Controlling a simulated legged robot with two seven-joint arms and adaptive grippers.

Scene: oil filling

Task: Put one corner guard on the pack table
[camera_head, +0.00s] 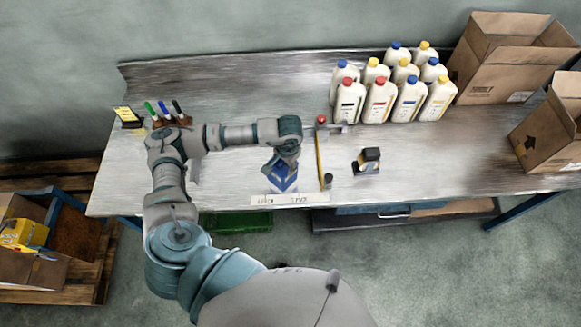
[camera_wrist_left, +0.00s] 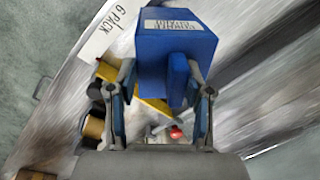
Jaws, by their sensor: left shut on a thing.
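A blue corner guard (camera_head: 283,174) with a white label is near the front edge of the pack table (camera_head: 235,85), just behind a "6 PACK" strip (camera_head: 290,199). My left gripper (camera_head: 284,158) reaches down over it from the left. In the left wrist view the corner guard (camera_wrist_left: 176,50) sits between the two fingers of my left gripper (camera_wrist_left: 165,88), which is shut on it. I cannot tell whether its underside touches the table. My right gripper is not in view.
Several white bottles (camera_head: 378,104) with coloured caps stand at the back right. Open cardboard boxes (camera_head: 500,60) are at the right. A yellow stick (camera_head: 319,160) and a small black-topped item (camera_head: 368,160) lie right of the gripper. Markers (camera_head: 163,110) stand at the left.

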